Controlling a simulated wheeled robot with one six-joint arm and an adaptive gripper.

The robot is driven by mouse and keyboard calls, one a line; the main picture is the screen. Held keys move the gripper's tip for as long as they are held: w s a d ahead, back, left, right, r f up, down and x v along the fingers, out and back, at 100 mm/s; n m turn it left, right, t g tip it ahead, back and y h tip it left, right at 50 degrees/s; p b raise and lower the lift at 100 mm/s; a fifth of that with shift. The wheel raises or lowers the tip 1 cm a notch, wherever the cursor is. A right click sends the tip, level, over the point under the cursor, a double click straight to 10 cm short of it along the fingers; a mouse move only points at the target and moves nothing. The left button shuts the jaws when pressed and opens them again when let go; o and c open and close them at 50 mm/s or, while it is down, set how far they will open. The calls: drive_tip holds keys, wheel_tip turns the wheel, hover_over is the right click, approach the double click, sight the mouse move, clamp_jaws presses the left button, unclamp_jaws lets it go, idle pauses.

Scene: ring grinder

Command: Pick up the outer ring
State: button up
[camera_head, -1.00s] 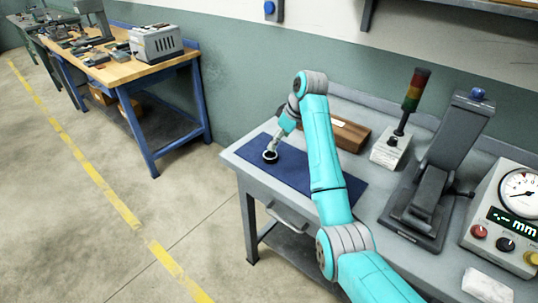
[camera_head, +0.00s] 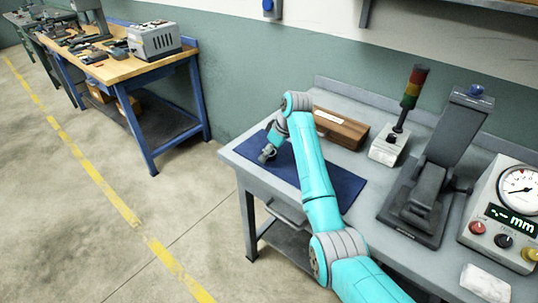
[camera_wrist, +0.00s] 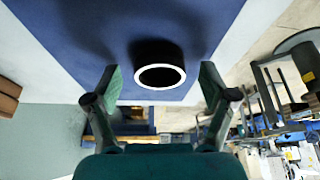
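The outer ring (camera_wrist: 157,52) is a dark, short cylinder with a bright rim around its hole. In the wrist view it is on the blue mat (camera_wrist: 75,30), ahead of and between my two fingers. My gripper (camera_wrist: 160,72) is open, with a gap between each fingertip and the ring. In the head view my gripper (camera_head: 267,154) is low over the left part of the blue mat (camera_head: 335,185). I cannot make out the ring there; my gripper seems to cover it.
A wooden box (camera_head: 340,130) lies behind the mat. A signal light (camera_head: 390,145), a dark gauge stand (camera_head: 425,195) and a measuring unit (camera_head: 505,215) stand to the right. A white cloth (camera_head: 485,285) lies in front. The workbench's left edge is close to my gripper.

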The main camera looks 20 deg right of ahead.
drive_tip(key=c, duration=1.2)
drive_tip(key=shift+c, duration=0.2)
